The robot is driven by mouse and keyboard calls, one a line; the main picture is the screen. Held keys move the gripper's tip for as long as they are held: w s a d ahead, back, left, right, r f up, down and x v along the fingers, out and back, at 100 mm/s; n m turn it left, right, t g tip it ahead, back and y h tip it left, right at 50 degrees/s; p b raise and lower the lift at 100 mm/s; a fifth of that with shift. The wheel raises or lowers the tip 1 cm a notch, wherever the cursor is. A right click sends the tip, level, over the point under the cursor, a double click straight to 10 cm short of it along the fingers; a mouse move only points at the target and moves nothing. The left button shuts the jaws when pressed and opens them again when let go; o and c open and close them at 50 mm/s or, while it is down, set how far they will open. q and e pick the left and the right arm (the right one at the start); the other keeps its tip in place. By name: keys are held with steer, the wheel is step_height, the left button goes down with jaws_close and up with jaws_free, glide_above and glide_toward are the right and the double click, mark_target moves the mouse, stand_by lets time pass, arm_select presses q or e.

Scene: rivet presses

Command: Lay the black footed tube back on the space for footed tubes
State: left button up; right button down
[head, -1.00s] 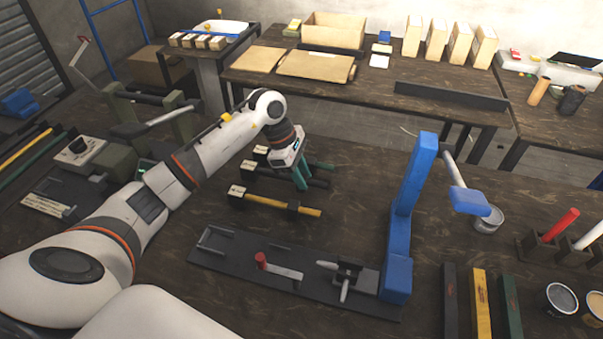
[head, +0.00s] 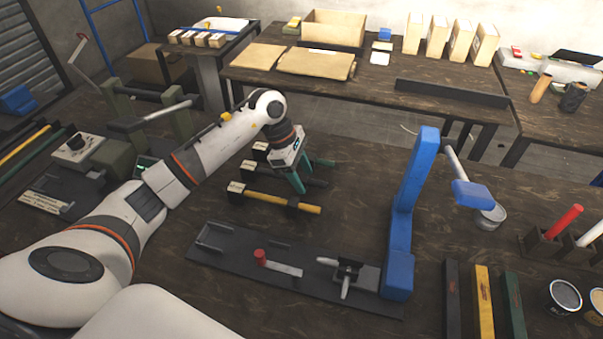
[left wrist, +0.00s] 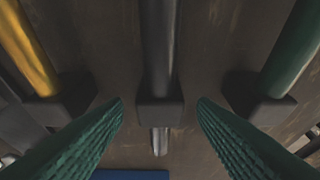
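The black footed tube (head: 318,183) lies level on the dark table, between a yellow tube (head: 265,197) in front and a green tube behind. My left gripper (head: 308,174) is over its right part, with green fingers spread. In the left wrist view the black tube (left wrist: 158,45) runs between the two open fingers (left wrist: 160,110), with a visible gap on each side. Its dark square foot (left wrist: 160,112) and a light metal end (left wrist: 160,142) show there. The green tube (left wrist: 293,50) is at the right in that view. My right gripper is out of view.
Small labelled blocks (head: 235,188) stand at the tubes' left ends. In front is a dark press base (head: 225,262) with a red-topped lever (head: 261,256). A tall blue press post (head: 408,205) rises to the right. The tabletop between the tubes and the post is clear.

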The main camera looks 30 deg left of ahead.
arm_select(q)
steer(key=b+v, duration=0.1)
steer(key=v, duration=0.6)
steer(key=shift+a+r, duration=0.15)
steer(key=shift+r, duration=0.1)
steer(key=shift+f, duration=0.1)
